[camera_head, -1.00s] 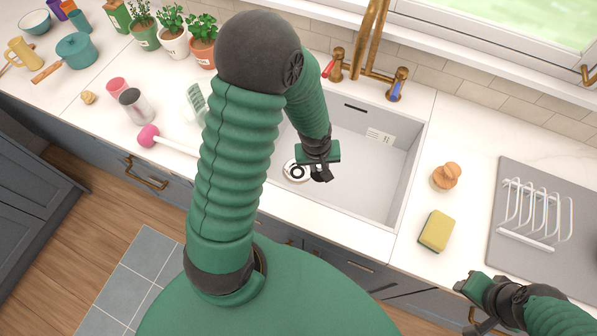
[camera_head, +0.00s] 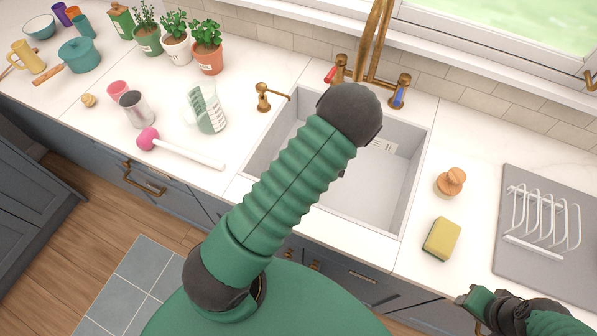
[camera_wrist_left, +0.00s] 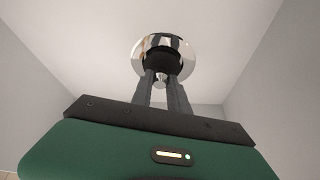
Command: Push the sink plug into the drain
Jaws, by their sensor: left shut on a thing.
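The sink (camera_head: 385,185) is a light grey basin in the white counter. My left arm crosses over it in the head view and hides my left gripper, the plug and the drain there. In the left wrist view my left gripper (camera_wrist_left: 161,80) is shut on the small shiny knob of the sink plug (camera_wrist_left: 160,82). Around the dark middle beyond the fingertips is the chrome drain ring (camera_wrist_left: 143,48). I cannot tell whether the plug is seated in it. My right gripper (camera_head: 468,308) is at the lower right, apart from the counter things; its jaw opening is unclear.
The brass tap (camera_head: 370,50) stands behind the sink. A wooden-handled brush (camera_head: 450,182), a yellow sponge (camera_head: 441,238) and a white rack (camera_head: 540,220) are to the right.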

